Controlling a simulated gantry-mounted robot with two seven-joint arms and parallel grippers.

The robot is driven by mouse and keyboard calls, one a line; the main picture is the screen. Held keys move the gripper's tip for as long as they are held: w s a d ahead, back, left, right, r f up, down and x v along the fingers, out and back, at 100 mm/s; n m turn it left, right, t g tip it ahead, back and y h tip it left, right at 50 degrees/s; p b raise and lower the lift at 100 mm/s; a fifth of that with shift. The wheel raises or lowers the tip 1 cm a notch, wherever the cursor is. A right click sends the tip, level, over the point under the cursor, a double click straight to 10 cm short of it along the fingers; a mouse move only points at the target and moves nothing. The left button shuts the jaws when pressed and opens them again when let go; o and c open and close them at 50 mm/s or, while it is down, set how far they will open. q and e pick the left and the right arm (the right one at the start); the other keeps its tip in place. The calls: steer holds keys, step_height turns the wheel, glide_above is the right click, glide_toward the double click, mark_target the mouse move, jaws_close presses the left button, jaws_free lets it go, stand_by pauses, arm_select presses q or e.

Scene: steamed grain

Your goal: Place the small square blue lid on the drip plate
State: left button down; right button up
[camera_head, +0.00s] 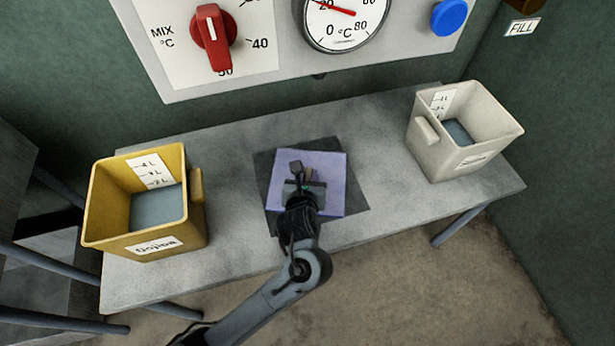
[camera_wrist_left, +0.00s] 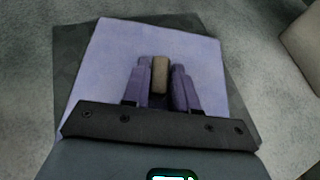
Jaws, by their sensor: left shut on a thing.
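The square blue lid (camera_head: 333,183) lies over the dark drip plate (camera_head: 264,163) on the table, slightly turned against it. Dark plate edges show around the lid, most at the left and right. I cannot tell whether the lid touches the plate. My left gripper (camera_head: 309,177) is above the lid's middle, shut on its brownish knob. In the left wrist view the lid (camera_wrist_left: 115,55) fills the middle, and the fingers (camera_wrist_left: 160,85) stand on both sides of the knob (camera_wrist_left: 160,72). The drip plate (camera_wrist_left: 72,45) shows behind it. My right gripper is not in view.
A yellow bin (camera_head: 100,210) stands at the table's left and a white bin (camera_head: 500,125) at its right, both with greyish contents. A panel with a red knob (camera_head: 212,38), dial (camera_head: 345,15) and blue button (camera_head: 449,16) is behind.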

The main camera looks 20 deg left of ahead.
arm_select(q)
steer(key=shift+f, duration=0.15)
steer(key=c, duration=0.9)
jaws_free()
steer(key=shift+r, duration=0.2)
steer(key=shift+s+d+r+p, duration=0.1)
steer(key=shift+s+r+p, duration=0.15)
steer(key=shift+p, duration=0.2)
steer(key=p+v, duration=0.3)
steer(key=v, duration=0.2)
steer(key=shift+s+d+r, duration=0.1)
steer(key=shift+s+d, duration=0.05)
steer(key=shift+s, duration=0.2)
steer(key=shift+s+r, duration=0.25)
steer(key=shift+s, duration=0.2)
steer(key=shift+d, duration=0.1)
